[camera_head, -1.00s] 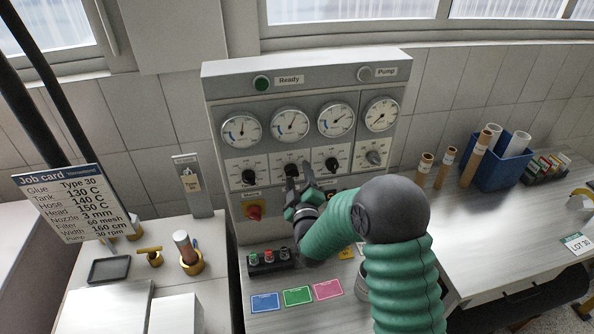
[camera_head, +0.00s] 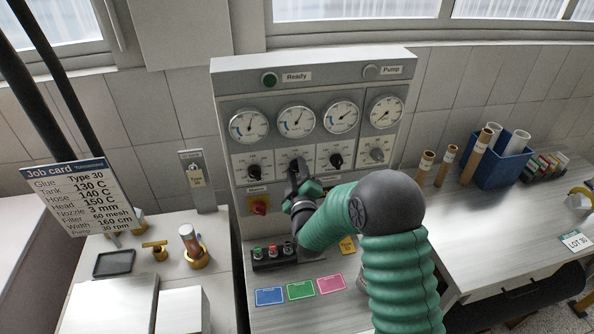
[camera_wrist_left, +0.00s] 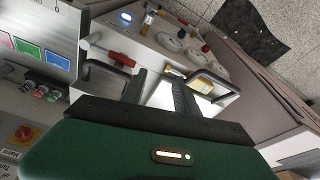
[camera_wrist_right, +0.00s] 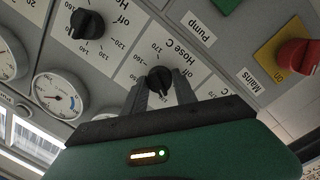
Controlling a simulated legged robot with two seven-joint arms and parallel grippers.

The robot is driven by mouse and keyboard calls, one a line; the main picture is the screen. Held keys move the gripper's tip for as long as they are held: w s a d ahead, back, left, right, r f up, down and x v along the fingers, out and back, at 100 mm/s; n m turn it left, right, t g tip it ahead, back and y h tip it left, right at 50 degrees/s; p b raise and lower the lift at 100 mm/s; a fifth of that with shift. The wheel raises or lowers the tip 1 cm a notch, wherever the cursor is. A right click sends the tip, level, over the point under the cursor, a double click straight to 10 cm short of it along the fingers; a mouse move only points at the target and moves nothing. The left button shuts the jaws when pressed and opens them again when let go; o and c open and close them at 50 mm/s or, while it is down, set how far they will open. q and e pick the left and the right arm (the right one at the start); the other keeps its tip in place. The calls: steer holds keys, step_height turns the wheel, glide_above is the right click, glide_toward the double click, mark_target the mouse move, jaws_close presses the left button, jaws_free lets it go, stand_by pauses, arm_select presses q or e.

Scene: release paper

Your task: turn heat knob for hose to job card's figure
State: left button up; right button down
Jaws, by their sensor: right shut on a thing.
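The grey control panel (camera_head: 225,120) carries a row of black knobs under round gauges. My right gripper (camera_head: 297,172) is at the second knob from the left and covers most of it. In the right wrist view the black knob labelled "Hose C" (camera_wrist_right: 159,78) sits between the fingertips, and the gripper is shut on it. The scale around it is partly hidden, so its exact setting is unclear. The job card (camera_head: 75,195) at the left reads Hose 140 C. My left gripper (camera_wrist_left: 160,90) shows only in its wrist view, fingers apart and empty.
A red mains knob (camera_head: 258,205) is below left of my right gripper. A button box (camera_head: 272,257) and coloured cards (camera_head: 301,290) lie in front. A blue bin (camera_head: 498,165) with rolls stands right. Brass parts (camera_head: 197,256) and a dark tray (camera_head: 114,262) lie left.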

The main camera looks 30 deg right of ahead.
steer(key=shift+a+f, duration=0.1)
steer(key=shift+f, duration=0.05)
steer(key=shift+d+f+m+b, duration=0.1)
steer(key=shift+d+m+b, duration=0.1)
steer(key=shift+m+b, duration=0.7)
steer(key=shift+a+m+b, duration=0.1)
steer(key=shift+m+b, duration=1.05)
steer(key=shift+m, duration=0.05)
steer(key=m+b, duration=0.3)
steer(key=shift+g+y, duration=0.3)
steer(key=m+y+b, duration=0.1)
steer(key=m+b, duration=0.6)
steer(key=shift+d+m+b, duration=0.2)
steer(key=shift+m+b, duration=1.2)
steer(key=shift+b, duration=0.2)
